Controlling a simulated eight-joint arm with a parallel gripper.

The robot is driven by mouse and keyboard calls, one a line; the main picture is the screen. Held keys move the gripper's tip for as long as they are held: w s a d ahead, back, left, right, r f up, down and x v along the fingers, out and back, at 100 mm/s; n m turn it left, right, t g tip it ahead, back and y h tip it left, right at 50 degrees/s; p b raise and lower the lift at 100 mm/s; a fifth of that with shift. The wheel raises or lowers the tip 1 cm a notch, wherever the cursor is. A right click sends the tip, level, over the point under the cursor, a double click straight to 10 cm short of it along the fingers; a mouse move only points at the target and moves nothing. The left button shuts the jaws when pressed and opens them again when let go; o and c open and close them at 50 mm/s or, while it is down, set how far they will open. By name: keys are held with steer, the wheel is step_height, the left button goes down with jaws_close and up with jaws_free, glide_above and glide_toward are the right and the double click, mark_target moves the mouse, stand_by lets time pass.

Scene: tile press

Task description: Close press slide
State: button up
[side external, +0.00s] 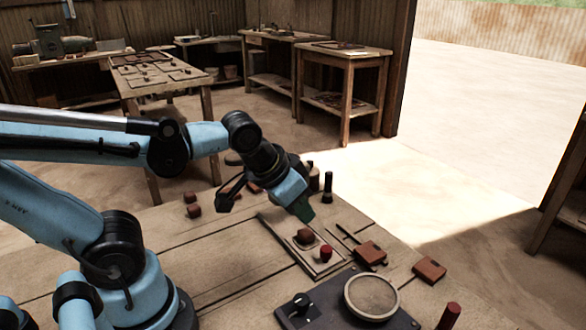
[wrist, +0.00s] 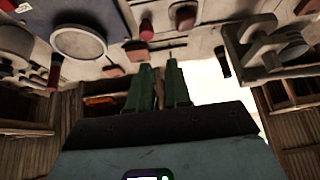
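The press slide (side external: 318,262) appears to be the pale flat rectangular piece on the table, with a brown block (side external: 305,237) and a red knob (side external: 326,253) on it. The red knob also shows in the wrist view (wrist: 146,30), and the block beside it (wrist: 186,17). I cannot tell how far the slide is out. My gripper (side external: 303,212) is above the far end of the slide, close to the block and apart from the knob. In the wrist view its green fingers (wrist: 159,64) have a narrow empty gap between them.
A dark plate with a round pale disc (side external: 372,296) lies at the front right. Brown blocks (side external: 370,252) (side external: 430,270) and a red cylinder (side external: 449,316) are nearby. A black upright cylinder (side external: 327,187) stands behind the slide. More small blocks (side external: 193,210) lie left.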

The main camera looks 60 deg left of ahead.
mark_target(304, 231)
steer(key=d+g, duration=0.1)
steer(key=w+d+g+y, duration=0.1)
steer(key=d, duration=0.1)
steer(key=w+d+f+n+y, duration=0.1)
steer(key=shift+w+d+g, duration=0.1)
steer(key=shift+d+g, duration=0.3)
jaws_close()
steer(key=d+n+y, duration=0.1)
steer(key=d, duration=0.1)
steer(key=d+n+y, duration=0.1)
steer(key=d, duration=0.1)
steer(key=w+d+f+y, duration=0.1)
steer(key=d+y, duration=0.1)
steer(key=shift+w+f+n, duration=0.1)
steer(key=shift+n, duration=0.3)
steer(key=x, duration=1)
steer(key=shift+s+d, duration=0.1)
steer(key=shift+s, duration=0.15)
steer(key=shift+g, duration=0.3)
steer(key=a, duration=1.2)
